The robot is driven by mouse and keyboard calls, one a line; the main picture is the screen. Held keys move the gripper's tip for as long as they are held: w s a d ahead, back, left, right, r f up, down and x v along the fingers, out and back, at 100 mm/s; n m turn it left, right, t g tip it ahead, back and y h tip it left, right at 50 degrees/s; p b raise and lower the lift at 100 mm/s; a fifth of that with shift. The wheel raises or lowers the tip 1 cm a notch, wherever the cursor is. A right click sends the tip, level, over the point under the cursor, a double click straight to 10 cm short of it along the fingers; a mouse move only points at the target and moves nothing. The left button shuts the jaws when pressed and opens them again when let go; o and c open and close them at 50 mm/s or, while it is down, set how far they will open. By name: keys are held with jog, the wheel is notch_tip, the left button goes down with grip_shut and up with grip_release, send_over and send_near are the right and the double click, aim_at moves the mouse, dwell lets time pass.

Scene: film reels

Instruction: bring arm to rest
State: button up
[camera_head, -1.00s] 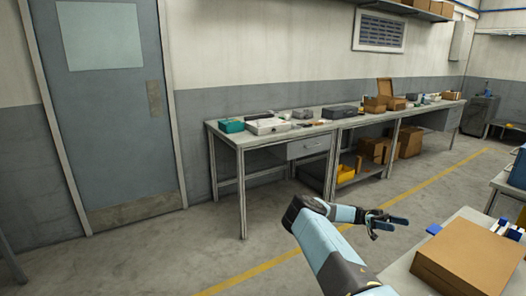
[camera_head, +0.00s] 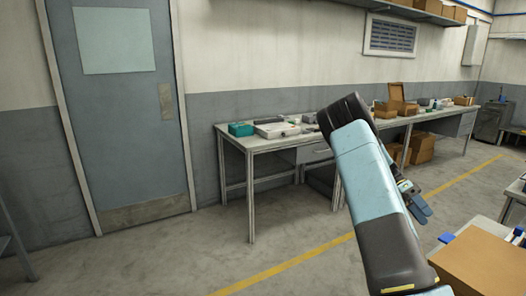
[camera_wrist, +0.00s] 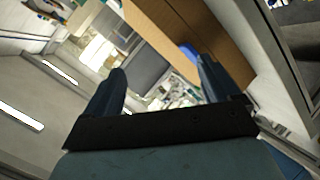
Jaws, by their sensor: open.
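My gripper (camera_head: 416,200) shows in the head view just right of my raised arm, which is bent upward in front of the long bench. Its jaws are partly hidden behind the arm. In the wrist view my gripper (camera_wrist: 162,95) has its two dark blue fingers spread well apart, with nothing between them. The fingers touch nothing that I can see.
A cardboard box (camera_head: 487,262) sits on a near table at the lower right; it also shows in the wrist view (camera_wrist: 190,30). A long workbench (camera_head: 240,144) with a teal bin (camera_head: 241,129) stands along the wall. The floor left of my arm is clear.

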jog(key=s+a+r+n+t+y, duration=0.2)
jog(key=s+a+r+n+t, duration=0.35)
jog(key=a+r, duration=0.25)
jog(key=s+a+r+n+t+y, duration=0.2)
jog(key=s+a+r+n+t, duration=0.35)
jog(key=a+r, duration=0.25)
jog(key=s+a+r+n+t, duration=0.3)
jog(key=s+a, duration=0.3)
jog(key=s, duration=0.2)
jog(key=s+a+r+n+t, duration=0.3)
jog(key=s+a+n, duration=0.3)
jog(key=s, duration=0.3)
jog(key=shift+a+r+t+y, duration=0.2)
jog(key=shift+a+t+y, duration=0.15)
jog(key=shift+a, duration=0.2)
